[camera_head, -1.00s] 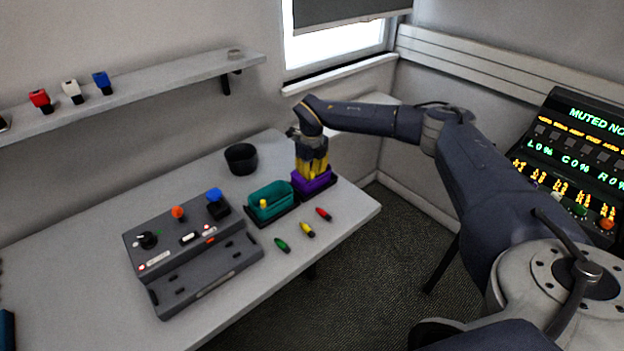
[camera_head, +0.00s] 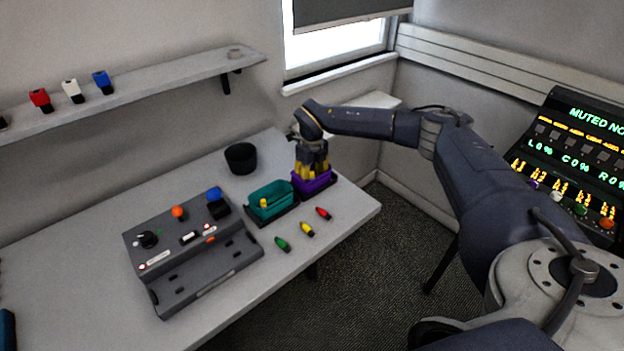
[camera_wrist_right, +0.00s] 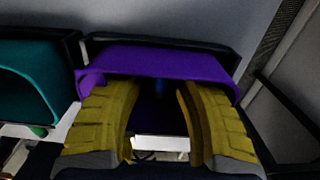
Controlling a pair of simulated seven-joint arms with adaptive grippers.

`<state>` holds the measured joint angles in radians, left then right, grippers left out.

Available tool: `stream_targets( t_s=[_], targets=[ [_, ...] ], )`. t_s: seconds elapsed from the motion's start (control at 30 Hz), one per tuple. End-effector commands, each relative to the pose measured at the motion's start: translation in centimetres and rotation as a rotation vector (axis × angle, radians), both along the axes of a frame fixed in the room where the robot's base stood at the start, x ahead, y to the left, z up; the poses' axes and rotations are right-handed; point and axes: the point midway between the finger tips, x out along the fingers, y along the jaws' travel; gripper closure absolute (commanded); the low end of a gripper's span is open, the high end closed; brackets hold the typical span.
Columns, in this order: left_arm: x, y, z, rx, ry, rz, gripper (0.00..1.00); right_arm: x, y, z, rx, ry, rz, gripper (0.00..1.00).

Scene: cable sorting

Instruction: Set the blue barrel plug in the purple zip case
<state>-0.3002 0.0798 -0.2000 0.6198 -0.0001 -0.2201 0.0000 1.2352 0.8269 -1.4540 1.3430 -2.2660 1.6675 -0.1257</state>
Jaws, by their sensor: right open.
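The purple zip case (camera_head: 314,184) stands near the right end of the table, and it fills the upper middle of the right wrist view (camera_wrist_right: 168,62). My right gripper (camera_head: 312,174) points down into the case's opening. In the wrist view its yellow fingers (camera_wrist_right: 160,115) are apart and open. A dim dark-blue shape (camera_wrist_right: 159,88) shows inside the case between the fingers; it looks like the blue barrel plug, but shadow hides its outline. My left gripper is not in view.
A teal case (camera_head: 268,200) with a yellow piece inside stands left of the purple one. Green (camera_head: 282,244), yellow (camera_head: 307,229) and red (camera_head: 323,213) plugs lie in front. A grey control box (camera_head: 190,240) and a black cup (camera_head: 241,158) stand further left.

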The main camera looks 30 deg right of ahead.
Motion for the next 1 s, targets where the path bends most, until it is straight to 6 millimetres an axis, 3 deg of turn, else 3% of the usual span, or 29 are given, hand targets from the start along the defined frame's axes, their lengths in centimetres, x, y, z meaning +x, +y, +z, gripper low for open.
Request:
stream_targets(
  t_s=[0.17, 0.7, 1.0],
  targets=[
    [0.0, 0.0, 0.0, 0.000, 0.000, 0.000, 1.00, 0.1, 0.0, 1.4, -0.001, -0.003, 0.000, 0.64],
    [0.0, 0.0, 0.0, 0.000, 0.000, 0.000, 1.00, 0.1, 0.0, 10.1, -0.001, -0.003, 0.000, 0.64],
    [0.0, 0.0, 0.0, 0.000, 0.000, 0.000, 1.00, 0.0, 0.0, 12.1, -0.001, -0.001, 0.000, 0.64]
  ],
)
